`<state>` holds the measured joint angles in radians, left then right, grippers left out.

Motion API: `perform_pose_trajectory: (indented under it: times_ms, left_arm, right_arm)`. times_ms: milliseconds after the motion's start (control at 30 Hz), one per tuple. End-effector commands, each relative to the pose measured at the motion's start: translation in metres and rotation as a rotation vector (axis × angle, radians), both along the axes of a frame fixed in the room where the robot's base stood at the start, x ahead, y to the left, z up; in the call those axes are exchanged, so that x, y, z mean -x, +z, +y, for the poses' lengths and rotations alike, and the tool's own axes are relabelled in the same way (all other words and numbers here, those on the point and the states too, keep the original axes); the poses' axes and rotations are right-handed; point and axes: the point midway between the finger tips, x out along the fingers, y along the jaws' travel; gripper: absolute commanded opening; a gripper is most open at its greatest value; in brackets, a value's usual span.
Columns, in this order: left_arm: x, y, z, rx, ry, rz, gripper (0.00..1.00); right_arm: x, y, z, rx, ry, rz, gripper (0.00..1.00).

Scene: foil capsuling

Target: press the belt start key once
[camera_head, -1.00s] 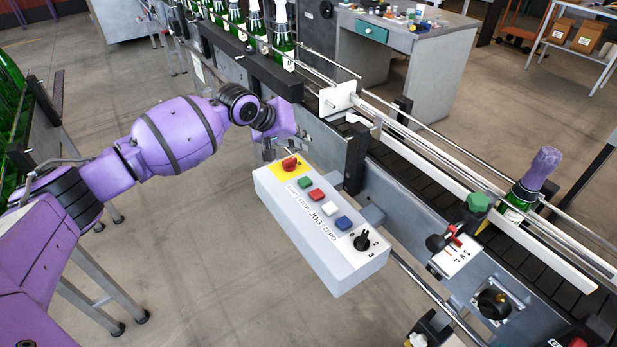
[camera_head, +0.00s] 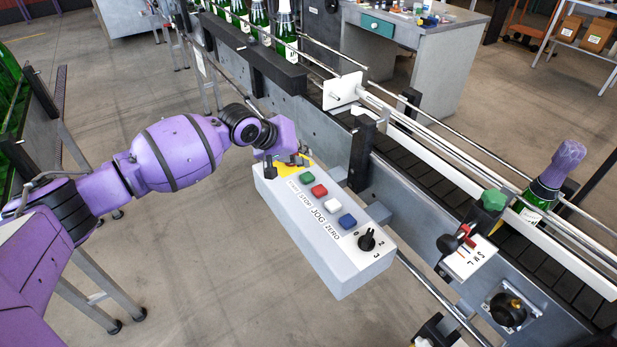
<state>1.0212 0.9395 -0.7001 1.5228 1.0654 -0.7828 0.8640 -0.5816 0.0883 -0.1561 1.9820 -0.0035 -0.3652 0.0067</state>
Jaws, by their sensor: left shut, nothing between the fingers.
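A white control box (camera_head: 330,262) has a row of keys on its sloping top: green (camera_head: 307,179), red (camera_head: 319,190), white (camera_head: 333,205) and blue (camera_head: 347,221). Printed labels run beside them; STOP, JOG and ZERO are legible, and the one beside the green key seems to be START. My left gripper (camera_head: 284,164) is shut and empty over the box's far left end, just beyond the green key. It covers most of the yellow plate (camera_head: 304,169) and hides the red knob there. A gap to the green key cannot be judged exactly. My right gripper is out of view.
A black selector knob (camera_head: 367,240) sits at the box's near end. The conveyor (camera_head: 436,178) runs behind, with a foil-topped bottle (camera_head: 552,182) at right and several bottles at the back. A smaller panel (camera_head: 469,258) with a red lever stands right of the box.

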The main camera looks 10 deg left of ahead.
Motion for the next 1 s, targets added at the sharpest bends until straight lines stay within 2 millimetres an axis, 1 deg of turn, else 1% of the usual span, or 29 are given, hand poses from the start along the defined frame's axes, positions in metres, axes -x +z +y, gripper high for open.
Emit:
perform_pose_trajectory:
  times_ms: [33, 233, 500, 1000]
  left_arm:
    - [0.0003, -0.0077, -0.0008, 0.003, 0.001, 0.003, 0.00]
    - [-0.0006, -0.0171, -0.0005, 0.003, 0.000, -0.002, 0.00]
    - [-0.0009, -0.0168, -0.0004, 0.002, 0.000, -0.004, 0.00]
    - [-0.0008, -0.0169, -0.0005, 0.002, 0.001, -0.003, 0.00]
  right_arm:
    - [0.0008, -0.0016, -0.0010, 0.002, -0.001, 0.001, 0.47]
    - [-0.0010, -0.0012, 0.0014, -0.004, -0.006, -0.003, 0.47]
    - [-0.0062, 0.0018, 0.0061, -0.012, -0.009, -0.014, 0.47]
    - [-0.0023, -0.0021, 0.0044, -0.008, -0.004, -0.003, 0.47]
